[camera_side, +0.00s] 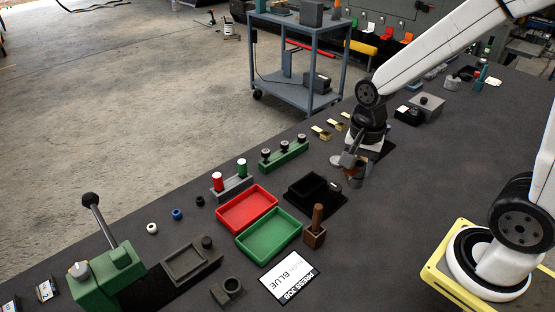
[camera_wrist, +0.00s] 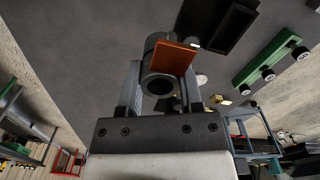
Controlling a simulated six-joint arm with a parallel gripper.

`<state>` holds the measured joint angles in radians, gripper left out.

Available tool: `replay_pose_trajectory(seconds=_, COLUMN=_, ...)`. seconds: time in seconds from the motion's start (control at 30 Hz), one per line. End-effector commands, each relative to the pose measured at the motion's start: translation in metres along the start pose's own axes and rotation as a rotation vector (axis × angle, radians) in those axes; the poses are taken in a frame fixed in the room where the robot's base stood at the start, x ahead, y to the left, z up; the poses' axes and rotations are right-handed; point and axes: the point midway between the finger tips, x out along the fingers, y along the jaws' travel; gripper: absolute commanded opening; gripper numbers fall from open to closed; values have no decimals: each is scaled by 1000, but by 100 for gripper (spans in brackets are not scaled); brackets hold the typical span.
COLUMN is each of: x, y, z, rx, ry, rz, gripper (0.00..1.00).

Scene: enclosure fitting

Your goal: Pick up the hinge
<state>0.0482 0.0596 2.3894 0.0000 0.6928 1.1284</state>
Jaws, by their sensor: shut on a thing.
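My gripper (camera_side: 352,168) is at the right of the bench in the side view, pointing down. In the wrist view, my gripper (camera_wrist: 160,85) has both fingers closed against the sides of a grey, tube-like part with a flat orange-brown leaf, which I take to be the hinge (camera_wrist: 174,57). The tube's round opening faces the wrist camera. In the side view the hinge (camera_side: 343,160) is small and partly hidden by the gripper, and I cannot tell whether it touches the bench.
A black open box (camera_side: 309,188) stands just left of the gripper. A green holder with black knobs (camera_side: 284,155) and several brass pieces (camera_side: 321,132) lie behind. Red (camera_side: 247,210) and green (camera_side: 269,237) trays and a brown-handled stamp (camera_side: 316,230) are nearer. Bench right of the stamp is clear.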

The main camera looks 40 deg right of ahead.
Motion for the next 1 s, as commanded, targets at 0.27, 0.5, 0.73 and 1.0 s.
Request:
replay_pose_trajectory(seconds=0.27, x=-2, y=3, z=2, rx=0, ry=0, rz=-1, gripper=0)
replay_pose_trajectory(seconds=0.5, x=-2, y=3, z=2, rx=0, ry=0, rz=-1, gripper=0)
replay_pose_trajectory(seconds=0.73, x=-2, y=3, z=2, rx=0, ry=0, rz=-1, gripper=0)
replay_pose_trajectory(seconds=1.0, x=-2, y=-12, z=10, rx=-7, ry=0, rz=0, gripper=0)
